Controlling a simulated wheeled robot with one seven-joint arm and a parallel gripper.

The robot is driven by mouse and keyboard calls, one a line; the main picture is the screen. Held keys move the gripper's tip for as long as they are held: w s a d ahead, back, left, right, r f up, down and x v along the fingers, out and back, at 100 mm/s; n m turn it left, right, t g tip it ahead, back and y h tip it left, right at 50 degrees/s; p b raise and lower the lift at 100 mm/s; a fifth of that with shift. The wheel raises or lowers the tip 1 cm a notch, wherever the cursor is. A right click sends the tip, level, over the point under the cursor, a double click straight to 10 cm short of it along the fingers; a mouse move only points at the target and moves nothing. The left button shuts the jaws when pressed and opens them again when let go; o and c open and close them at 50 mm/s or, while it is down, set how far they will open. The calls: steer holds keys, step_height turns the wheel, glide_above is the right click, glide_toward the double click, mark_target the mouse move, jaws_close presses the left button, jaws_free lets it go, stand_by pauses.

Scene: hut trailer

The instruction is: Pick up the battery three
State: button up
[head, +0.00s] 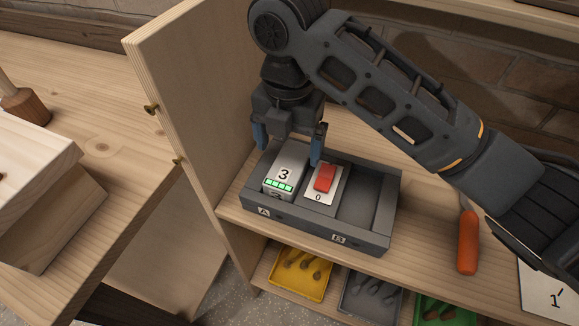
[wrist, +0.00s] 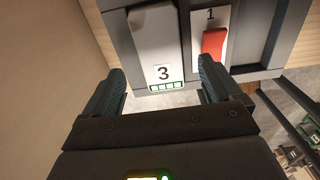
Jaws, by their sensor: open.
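Battery three (head: 287,173) is a pale grey block marked "3" with a row of green bars. It sits in the left slot, by label A, of a dark grey tray (head: 287,226) on the wooden shelf. In the wrist view the battery (wrist: 154,40) lies ahead, between the lines of the two fingers. My gripper (head: 288,150) is open and empty, its blue-grey fingertips apart, above the back part of the battery in the head view. In the wrist view my gripper (wrist: 160,90) shows nothing between its fingers.
A red switch (head: 325,177) stands close right of the battery. The slot (head: 365,212) by label B looks empty. A wooden side panel (head: 190,110) rises at left. An orange-handled tool (head: 468,243) lies at right. Yellow, grey and green bins are below.

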mark_target(289, 164)
steer(key=shift+f+p, duration=0.3)
steer(key=shift+f, duration=1.85)
steer(key=c, duration=1.4)
